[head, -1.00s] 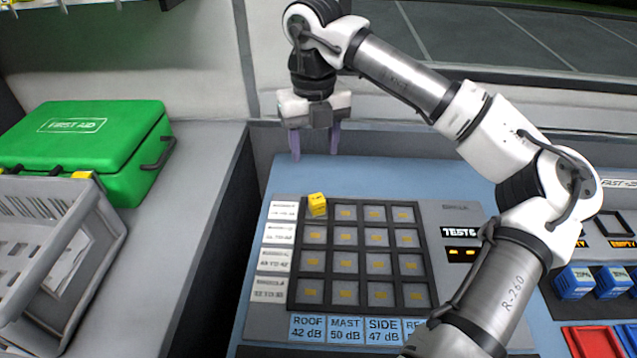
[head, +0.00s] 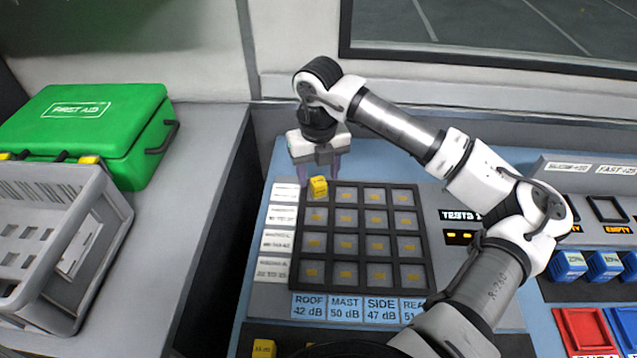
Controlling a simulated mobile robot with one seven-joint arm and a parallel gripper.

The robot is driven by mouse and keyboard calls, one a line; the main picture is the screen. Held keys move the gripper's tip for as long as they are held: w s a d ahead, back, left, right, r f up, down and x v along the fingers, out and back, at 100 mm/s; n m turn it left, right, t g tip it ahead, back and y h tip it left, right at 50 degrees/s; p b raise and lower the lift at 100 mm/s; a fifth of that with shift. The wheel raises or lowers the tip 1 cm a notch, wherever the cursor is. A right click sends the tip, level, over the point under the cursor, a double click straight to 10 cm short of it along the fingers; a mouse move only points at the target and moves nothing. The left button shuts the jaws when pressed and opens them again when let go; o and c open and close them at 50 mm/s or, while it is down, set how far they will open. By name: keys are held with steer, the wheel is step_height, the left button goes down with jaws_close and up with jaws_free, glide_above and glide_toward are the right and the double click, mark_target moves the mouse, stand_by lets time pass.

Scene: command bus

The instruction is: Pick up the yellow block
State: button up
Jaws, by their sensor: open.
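The yellow block (head: 318,187) sits in the far-left cell of the dark gridded tray (head: 329,228) on the blue desk. It stands up above the cell's rim. My gripper (head: 319,174) points down at the block, its pale purple fingers apart, one to each side of the block or just behind it. I cannot tell how far down the fingers reach, and nothing is held. A second yellow block (head: 264,348) shows at the bottom edge, below the tray.
A green first aid case (head: 85,125) and a grey crate (head: 50,245) stand on the left counter. Blue blocks (head: 568,266) and a red tray (head: 585,331) are at the right. My forearm crosses the desk right of the grid. The other grid cells look empty.

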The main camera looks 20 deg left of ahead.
mark_target(318, 181)
steer(key=shift+f, duration=1.15)
steer(key=c, duration=1.1)
step_height(318, 181, up, 20)
steer(key=shift+r+b, duration=0.1)
steer(key=shift+b, duration=1.1)
